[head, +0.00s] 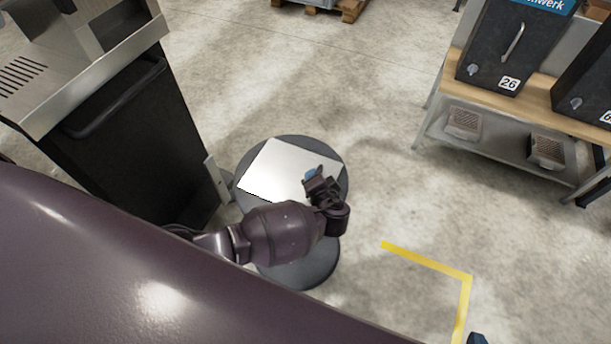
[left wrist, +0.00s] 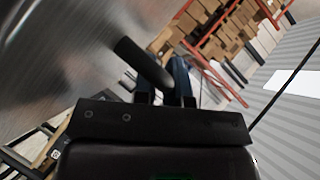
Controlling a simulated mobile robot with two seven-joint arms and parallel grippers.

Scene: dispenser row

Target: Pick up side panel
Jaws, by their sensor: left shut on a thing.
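The side panel (head: 285,170) is a flat, pale silver sheet over the round dark stand (head: 334,255). One corner reaches the stand's left rim. I cannot tell whether it rests on the stand or is slightly above it. My left gripper (head: 311,174) is at the panel's right part, shut. In the left wrist view, its blue fingers (left wrist: 180,78) are at a dark bar-like handle (left wrist: 146,62) in front of a shiny grey metal surface (left wrist: 60,60), which looks like the panel. The fingertips' contact is partly hidden. A small blue tip of my right gripper (head: 478,339) shows at the bottom edge.
A black and steel machine (head: 140,130) stands at the left, close to the stand. A wooden-topped bench (head: 545,92) with black numbered dispensers (head: 510,50) is at the upper right. Yellow tape (head: 430,261) marks the floor. The floor between stand and bench is clear.

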